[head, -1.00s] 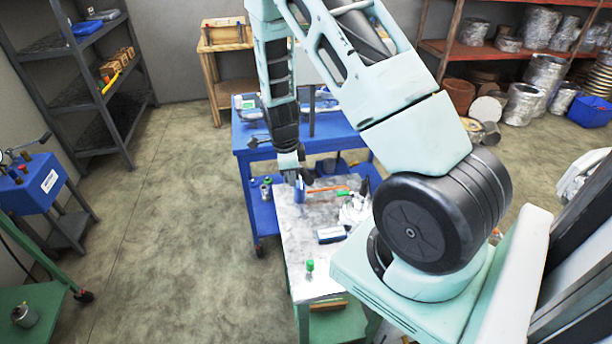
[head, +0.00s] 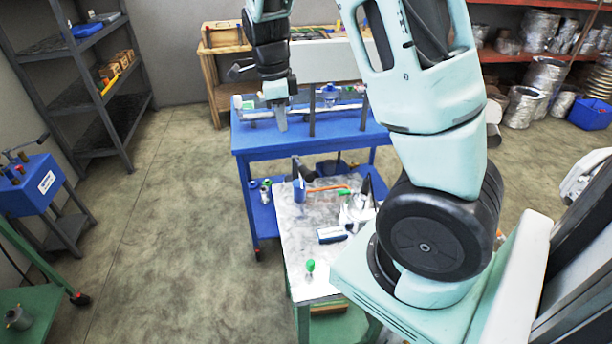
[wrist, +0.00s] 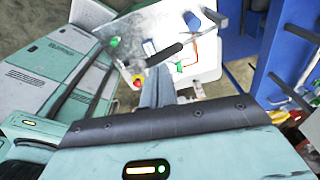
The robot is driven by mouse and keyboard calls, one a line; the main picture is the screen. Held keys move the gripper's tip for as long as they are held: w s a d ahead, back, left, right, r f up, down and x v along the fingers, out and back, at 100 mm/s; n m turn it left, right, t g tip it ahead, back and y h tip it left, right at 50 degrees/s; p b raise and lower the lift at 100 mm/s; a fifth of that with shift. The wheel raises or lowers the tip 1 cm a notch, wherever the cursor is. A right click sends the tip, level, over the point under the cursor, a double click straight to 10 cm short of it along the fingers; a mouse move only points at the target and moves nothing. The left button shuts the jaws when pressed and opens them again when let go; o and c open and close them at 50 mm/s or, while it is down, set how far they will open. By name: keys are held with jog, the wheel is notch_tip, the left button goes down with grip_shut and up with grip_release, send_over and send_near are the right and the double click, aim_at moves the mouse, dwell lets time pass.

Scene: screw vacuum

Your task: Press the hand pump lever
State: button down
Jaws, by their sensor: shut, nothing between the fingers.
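The small table (head: 290,240) has a pale worn top. An orange hose (head: 328,188) runs left toward a small dark blue piece (head: 298,192). In the wrist view the black lever (wrist: 165,54) lies just beyond the fingertips, over the tabletop. My gripper (head: 282,122) is shut and empty, raised and apart from the lever. Its fingers (wrist: 158,84) point toward the table in the wrist view. Part of the pump is hidden behind the fingers there.
A blue cart (head: 300,142) with metal parts and an upright post (head: 311,112) stands behind the table. A blue box (head: 331,234) and a green-capped item (head: 310,267) sit on the tabletop. Open floor lies to the left.

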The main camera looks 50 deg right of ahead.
jog(key=shift+r, duration=0.25)
jog(key=d+b, duration=0.1)
jog(key=d, duration=0.1)
jog(key=d+g+b, duration=0.1)
jog(key=d, duration=0.1)
jog(key=d+g+b, duration=0.1)
jog(key=b, duration=0.1)
jog(key=shift+w+d+r, duration=0.25)
jog(key=shift+w+d, duration=0.05)
jog(key=shift+d, duration=0.1)
jog(key=p, duration=0.3)
send_over(305, 168)
jog(key=d, duration=0.1)
jog(key=f, duration=0.9)
jog(key=shift+w+d, duration=0.1)
jog(key=shift+w, duration=0.15)
jog(key=f, duration=0.1)
jog(key=a+f, duration=0.1)
jog(key=f+p, duration=0.1)
jog(key=shift+s+a+f, duration=0.1)
jog(key=shift+s+a, duration=0.05)
jog(key=shift+s, duration=0.2)
jog(key=shift+a+f, duration=0.15)
jog(key=shift+f, duration=0.4)
